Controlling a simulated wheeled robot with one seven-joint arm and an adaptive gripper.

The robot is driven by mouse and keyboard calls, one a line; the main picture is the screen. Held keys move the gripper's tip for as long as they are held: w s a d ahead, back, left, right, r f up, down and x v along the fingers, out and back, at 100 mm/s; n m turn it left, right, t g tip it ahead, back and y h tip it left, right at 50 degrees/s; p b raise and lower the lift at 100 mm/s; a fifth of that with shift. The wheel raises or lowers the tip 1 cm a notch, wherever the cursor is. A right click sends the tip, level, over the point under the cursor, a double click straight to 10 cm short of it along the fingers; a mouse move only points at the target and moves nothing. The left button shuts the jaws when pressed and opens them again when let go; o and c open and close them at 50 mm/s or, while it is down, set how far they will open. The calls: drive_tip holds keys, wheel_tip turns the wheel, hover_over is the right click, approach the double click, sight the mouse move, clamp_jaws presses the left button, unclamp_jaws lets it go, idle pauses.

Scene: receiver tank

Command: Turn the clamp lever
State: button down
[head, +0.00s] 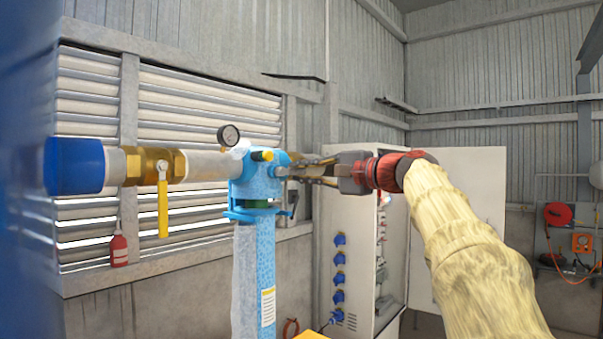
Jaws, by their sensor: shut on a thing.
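A blue housing (255,180) stands on a light blue column (267,265), with a blue clamp ring (248,214) and a green band below its head. My gripper (290,171) reaches in from the right, at the housing's right side. It is shut on a grey lever part there, which appears to be the clamp lever; the fingers hide most of it. A small dark handle (293,204) hangs just below the fingers; I cannot tell whether it belongs to the same lever.
A pipe with a yellow-handled valve (163,205) and a pressure gauge (228,136) runs left from the housing. A grey cabinet (345,260) with blue sockets and an open door stands behind my arm. A red bottle (119,245) is at the left ledge.

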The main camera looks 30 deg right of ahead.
drive_tip(key=c, duration=2)
unclamp_jaws()
drive_tip(key=shift+s+a+r, duration=0.1)
drive_tip(key=shift+a, duration=0.1)
drive_tip(key=shift+o, duration=1)
drive_tip(key=shift+d, duration=0.1)
drive_tip(key=v, duration=1.2)
